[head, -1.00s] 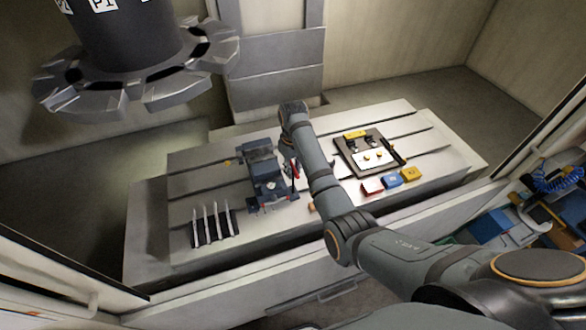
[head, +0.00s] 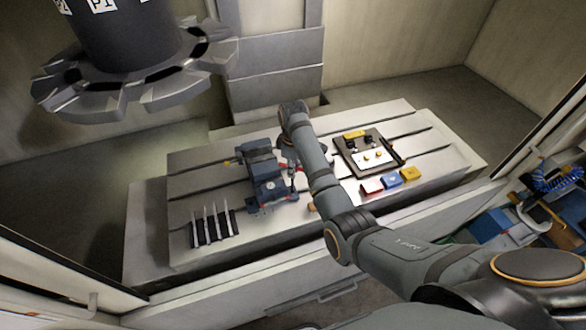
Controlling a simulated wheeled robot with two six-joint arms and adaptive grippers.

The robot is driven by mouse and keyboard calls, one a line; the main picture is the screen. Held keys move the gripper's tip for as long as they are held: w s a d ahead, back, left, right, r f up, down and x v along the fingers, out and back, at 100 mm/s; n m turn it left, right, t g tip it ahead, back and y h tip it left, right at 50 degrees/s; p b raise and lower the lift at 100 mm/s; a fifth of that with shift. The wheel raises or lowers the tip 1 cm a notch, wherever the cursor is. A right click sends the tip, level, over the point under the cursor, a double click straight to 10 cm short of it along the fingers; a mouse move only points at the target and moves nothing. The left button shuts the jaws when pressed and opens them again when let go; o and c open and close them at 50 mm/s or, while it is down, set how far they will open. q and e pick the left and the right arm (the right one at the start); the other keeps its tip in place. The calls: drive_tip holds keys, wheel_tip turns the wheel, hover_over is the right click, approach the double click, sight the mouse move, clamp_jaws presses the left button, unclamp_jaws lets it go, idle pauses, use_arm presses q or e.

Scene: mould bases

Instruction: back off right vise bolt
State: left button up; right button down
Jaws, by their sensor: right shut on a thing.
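The blue-grey vise (head: 266,190) stands on the slotted machine table, left of my right arm. My right gripper (head: 291,172) points down at the vise's right side, close against it. It is shut on a small red-and-dark tool (head: 299,168), of which only a bit of red shows clearly. The right vise bolt is too small and too covered by the gripper and tool to make out. I cannot tell whether the tool touches it. A small yellow piece (head: 228,163) shows at the vise's left side. My left gripper is not in view.
A dark plate (head: 392,147) with a white block and yellow pieces lies right of my arm. Red, blue and yellow blocks (head: 391,180) sit in front of it. A dark rack with pale upright strips (head: 232,221) stands front left. A large toolholder disc (head: 150,85) hangs above left.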

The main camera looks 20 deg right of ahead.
drive_tip(key=n, duration=0.4)
idle(0.3)
drive_tip(key=shift+n, duration=0.5)
drive_tip(key=shift+w+r, duration=0.2)
drive_tip(key=shift+r, duration=0.4)
drive_tip(key=shift+s+r, duration=0.1)
drive_tip(key=shift+r, duration=1.3)
